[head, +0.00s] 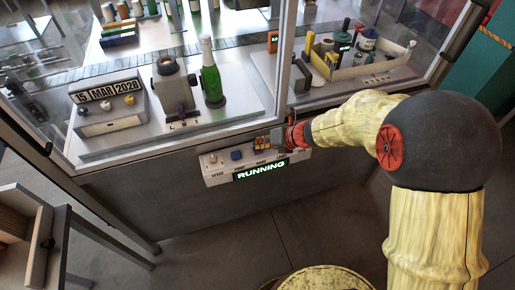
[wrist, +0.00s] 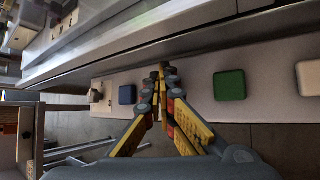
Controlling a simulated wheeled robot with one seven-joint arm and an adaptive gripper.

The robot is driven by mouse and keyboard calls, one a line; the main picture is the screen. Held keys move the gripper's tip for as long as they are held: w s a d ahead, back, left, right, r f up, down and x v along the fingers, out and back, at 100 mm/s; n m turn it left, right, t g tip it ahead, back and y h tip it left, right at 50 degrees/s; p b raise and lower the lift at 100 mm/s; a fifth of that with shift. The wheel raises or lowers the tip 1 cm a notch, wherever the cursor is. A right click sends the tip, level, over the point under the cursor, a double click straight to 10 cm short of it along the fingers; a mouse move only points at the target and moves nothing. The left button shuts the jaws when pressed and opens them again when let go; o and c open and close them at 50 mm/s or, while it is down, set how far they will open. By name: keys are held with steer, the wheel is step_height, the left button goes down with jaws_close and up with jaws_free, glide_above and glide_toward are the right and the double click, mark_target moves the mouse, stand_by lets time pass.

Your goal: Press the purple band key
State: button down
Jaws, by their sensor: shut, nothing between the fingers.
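The key panel (head: 222,178) sticks out below the machine's front edge, and it also shows in the wrist view (wrist: 198,100). No purple key is visible; the stretch between the blue key (wrist: 127,94) and the green key (wrist: 229,85) is covered by my gripper (wrist: 163,70). My gripper is shut and empty, its fingertips together over that gap. In the head view my gripper (head: 262,142) is over the panel, just right of the blue key (head: 237,155). I cannot tell whether the fingertips touch a key.
A white key (wrist: 308,78) lies right of the green one, and a speed knob (head: 213,159) is at the panel's left end. A lit display (head: 262,171) reads RUNNING. The machine's metal frame edge (wrist: 200,45) runs close above the panel. A green bottle (head: 211,80) stands inside.

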steer(key=shift+r+p, duration=0.9)
step_height(320, 180, up, 5)
steer(key=p, duration=0.5)
stand_by(0.7)
